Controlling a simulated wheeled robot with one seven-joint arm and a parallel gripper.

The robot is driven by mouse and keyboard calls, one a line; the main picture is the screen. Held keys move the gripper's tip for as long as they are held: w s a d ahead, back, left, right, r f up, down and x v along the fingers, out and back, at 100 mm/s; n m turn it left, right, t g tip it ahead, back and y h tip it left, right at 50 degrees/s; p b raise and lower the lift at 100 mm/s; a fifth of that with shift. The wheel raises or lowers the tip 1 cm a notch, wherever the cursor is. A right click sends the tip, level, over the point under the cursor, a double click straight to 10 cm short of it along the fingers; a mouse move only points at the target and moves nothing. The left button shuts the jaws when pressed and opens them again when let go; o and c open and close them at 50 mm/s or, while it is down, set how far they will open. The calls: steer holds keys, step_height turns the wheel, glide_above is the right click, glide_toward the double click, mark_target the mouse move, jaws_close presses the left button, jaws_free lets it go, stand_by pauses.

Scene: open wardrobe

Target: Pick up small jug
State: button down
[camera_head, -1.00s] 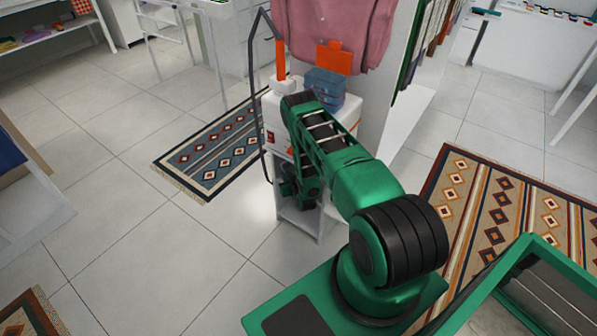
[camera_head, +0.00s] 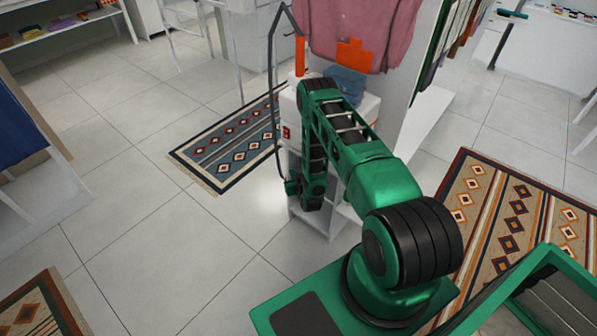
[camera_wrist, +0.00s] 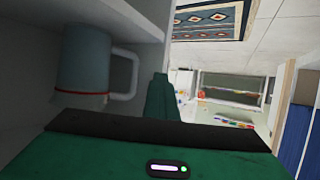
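In the wrist view a grey-blue jug (camera_wrist: 85,62) with a pale handle and a red line near its base is at the left, beside a white shelf panel. My gripper shows there as one green finger (camera_wrist: 160,97) just right of the handle, with a gap between them. The other finger is not seen, so I cannot tell how far it is open. The jug is not visible in the head view.
A pink garment (camera_head: 365,30) hangs behind. Patterned rugs (camera_head: 232,140) lie on the tiled floor. Open floor is left of the stand.

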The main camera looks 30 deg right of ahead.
steer(key=s+a, duration=0.4)
steer(key=a, duration=0.8)
steer(key=shift+s, duration=0.2)
steer(key=shift+a, duration=0.1)
steer(key=c, duration=0.5)
jaws_free()
